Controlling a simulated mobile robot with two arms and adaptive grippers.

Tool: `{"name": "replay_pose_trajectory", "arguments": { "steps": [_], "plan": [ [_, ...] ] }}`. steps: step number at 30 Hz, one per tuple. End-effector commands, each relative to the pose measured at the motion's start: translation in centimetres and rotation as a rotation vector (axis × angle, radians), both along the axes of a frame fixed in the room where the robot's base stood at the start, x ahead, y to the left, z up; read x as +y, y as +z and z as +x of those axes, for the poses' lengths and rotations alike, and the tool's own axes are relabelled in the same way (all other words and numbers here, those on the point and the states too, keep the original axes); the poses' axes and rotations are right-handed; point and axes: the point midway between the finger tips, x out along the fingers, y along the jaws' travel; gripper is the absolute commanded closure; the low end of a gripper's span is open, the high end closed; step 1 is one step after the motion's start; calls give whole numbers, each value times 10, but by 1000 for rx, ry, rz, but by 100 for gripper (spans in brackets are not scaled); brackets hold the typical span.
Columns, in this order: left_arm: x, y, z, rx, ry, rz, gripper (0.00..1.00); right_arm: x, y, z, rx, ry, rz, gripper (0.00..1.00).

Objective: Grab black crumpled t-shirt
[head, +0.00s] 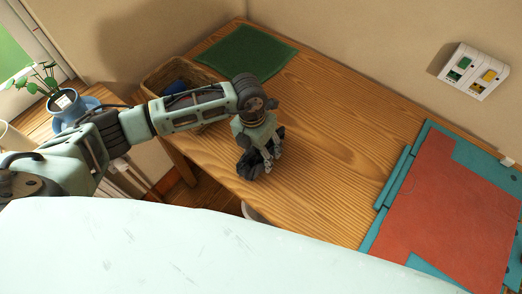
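A small black crumpled thing, which looks like the t-shirt (247,165), lies on the wooden table near its front left edge. My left arm reaches in from the left, and my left gripper (268,164) points down at this black thing. Its fingers are over or against the cloth and hide part of it. I cannot tell whether they are closed on it. My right gripper is not in view.
A wicker basket (153,82) with something dark blue in it stands behind my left arm. A green mat (246,52) lies at the back. A red sheet (455,215) on teal boards covers the right. The middle of the table is bare. A potted plant (68,105) stands at left.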

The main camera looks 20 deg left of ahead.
Motion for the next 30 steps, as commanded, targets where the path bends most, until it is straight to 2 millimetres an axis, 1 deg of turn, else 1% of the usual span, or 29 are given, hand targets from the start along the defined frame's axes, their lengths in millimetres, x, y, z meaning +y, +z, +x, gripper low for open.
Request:
{"name": "replay_pose_trajectory", "arguments": {
  "steps": [1,3,4,11,14,17,19,22,30],
  "plan": [
    [0,0,0,0,0,0,61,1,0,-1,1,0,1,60],
    [0,0,0,0,0,0,67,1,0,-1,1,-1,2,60],
    [0,1,0,-1,0,0,68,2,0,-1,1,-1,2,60],
    [0,1,0,-1,0,0,68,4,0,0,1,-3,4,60],
    [0,4,1,-3,0,-2,69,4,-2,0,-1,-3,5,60],
    [0,12,1,-3,0,-2,69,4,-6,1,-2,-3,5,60],
    [0,21,1,-5,-1,-1,69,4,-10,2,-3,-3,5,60],
    [0,39,2,-8,-1,-2,69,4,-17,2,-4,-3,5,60],
    [-42,74,47,-6,-1,-2,69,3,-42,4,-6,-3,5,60]
  ]
}}
